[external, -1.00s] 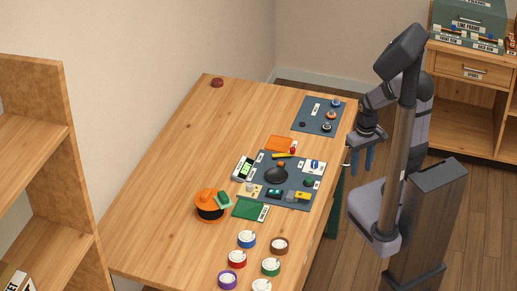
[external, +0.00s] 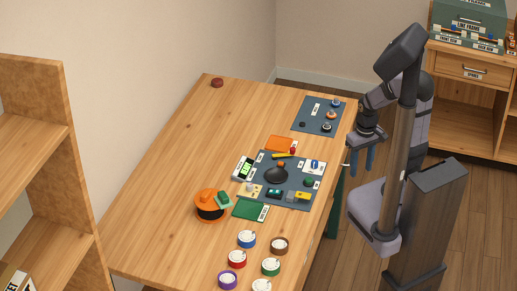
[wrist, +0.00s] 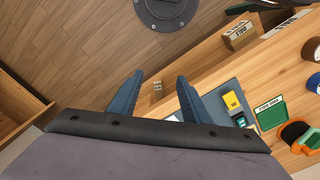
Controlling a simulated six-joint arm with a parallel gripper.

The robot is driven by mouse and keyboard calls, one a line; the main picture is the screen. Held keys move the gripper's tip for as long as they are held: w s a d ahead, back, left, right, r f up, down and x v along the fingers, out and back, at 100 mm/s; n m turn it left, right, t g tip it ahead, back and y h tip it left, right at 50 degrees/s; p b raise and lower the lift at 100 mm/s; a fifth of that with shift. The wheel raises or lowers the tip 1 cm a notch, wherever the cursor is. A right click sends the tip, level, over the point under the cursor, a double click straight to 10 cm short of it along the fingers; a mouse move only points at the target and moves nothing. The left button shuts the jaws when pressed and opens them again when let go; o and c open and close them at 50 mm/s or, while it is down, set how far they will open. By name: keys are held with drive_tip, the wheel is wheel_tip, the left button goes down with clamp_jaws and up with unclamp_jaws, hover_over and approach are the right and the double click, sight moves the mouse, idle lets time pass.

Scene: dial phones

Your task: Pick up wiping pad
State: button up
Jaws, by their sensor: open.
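No thing is clearly marked as the wiping pad. The likeliest match is a small green pad (external: 223,200) resting against an orange-and-black round container (external: 207,207) on the table, left of the dark mat. In the wrist view the green pad (wrist: 312,141) is at the lower right edge, partly cut off, beside the orange container (wrist: 292,131). My gripper (external: 363,161) hangs beyond the table's right edge, far from the pad. Its two blue fingers (wrist: 160,80) are apart with nothing between them.
A dark mat (external: 262,163) holds a black round piece (external: 276,175) and small parts. Several coloured round pots (external: 247,239) stand in front. The table's left half (external: 165,180) is mostly clear.

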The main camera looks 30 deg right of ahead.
drive_tip(key=w+a+f+n+t+h+b, duration=0.15)
drive_tip(key=w+a+n+h+b, duration=0.4)
drive_tip(key=n, duration=0.95)
wheel_tip(320, 180, up, 5)
drive_tip(key=n+t+y+b, duration=0.3)
drive_tip(key=n+t+y, duration=0.3)
drive_tip(key=n+t, duration=1.25)
hover_over(226, 199)
drive_tip(key=s, duration=0.5)
drive_tip(key=n+g, duration=0.3)
drive_tip(key=shift+m+h, duration=0.25)
drive_tip(key=shift+w+f+p, duration=0.2)
drive_tip(key=shift+f+p, duration=0.4)
drive_tip(key=shift+f, duration=2.85)
drive_tip(key=shift+w, duration=0.1)
